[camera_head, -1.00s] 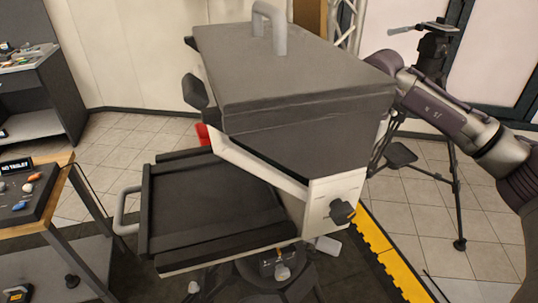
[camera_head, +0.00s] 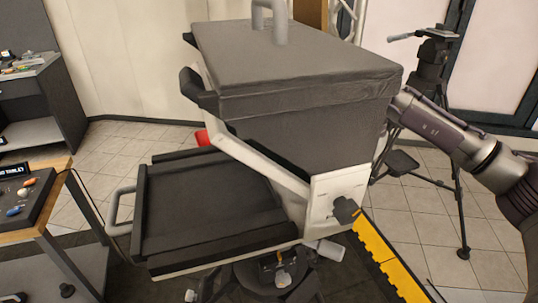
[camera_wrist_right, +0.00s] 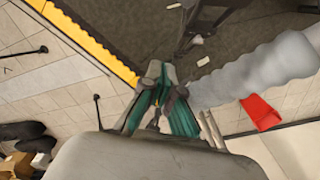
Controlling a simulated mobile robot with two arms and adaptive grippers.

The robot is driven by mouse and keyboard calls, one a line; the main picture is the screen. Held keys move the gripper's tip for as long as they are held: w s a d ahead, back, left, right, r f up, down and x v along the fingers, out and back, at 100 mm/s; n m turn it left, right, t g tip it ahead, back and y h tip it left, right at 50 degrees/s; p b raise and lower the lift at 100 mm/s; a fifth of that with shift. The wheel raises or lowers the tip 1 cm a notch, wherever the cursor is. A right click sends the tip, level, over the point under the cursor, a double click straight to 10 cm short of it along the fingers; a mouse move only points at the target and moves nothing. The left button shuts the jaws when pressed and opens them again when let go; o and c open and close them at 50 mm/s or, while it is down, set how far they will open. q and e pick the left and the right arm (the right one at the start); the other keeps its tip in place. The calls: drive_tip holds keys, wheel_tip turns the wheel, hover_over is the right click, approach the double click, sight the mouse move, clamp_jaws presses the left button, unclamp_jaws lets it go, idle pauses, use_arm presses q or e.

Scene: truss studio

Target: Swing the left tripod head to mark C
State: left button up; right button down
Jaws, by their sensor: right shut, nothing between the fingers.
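A large camera rig with a dark hood (camera_head: 300,55) and a flat black tray (camera_head: 205,210) fills the middle of the head view. Under it is a dark round tripod head (camera_head: 250,277), mostly covered by the rig. No mark C can be read. My right arm comes in from the right and goes behind the hood, which hides its gripper there. In the right wrist view my right gripper (camera_wrist_right: 164,98) is shut and empty. A grey ribbed bar (camera_wrist_right: 255,72) is close to its right; contact cannot be told. My left gripper is not in view.
A second tripod (camera_head: 433,65) with a pan handle stands behind at the right. A yellow floor strip (camera_head: 385,260) runs beside the rig. A wooden-topped table (camera_head: 50,190) is at the left. A red object (camera_head: 202,138) shows behind the rig. Tiled floor is open at the right.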

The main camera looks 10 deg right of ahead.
drive_tip(key=shift+w, duration=0.1)
idle(0.4)
drive_tip(key=shift+w+a, duration=0.25)
drive_tip(key=shift+w, duration=0.2)
drive_tip(key=shift+w+a, duration=0.2)
drive_tip(key=shift+w, duration=0.25)
drive_tip(key=shift+w+a+p, duration=0.1)
drive_tip(key=shift+p, duration=0.2)
drive_tip(key=shift+w+a, duration=0.45)
drive_tip(key=shift+w, duration=0.4)
drive_tip(key=shift+w+a, duration=0.1)
drive_tip(key=shift+w+a+p, duration=0.5)
drive_tip(key=shift+w, duration=0.3)
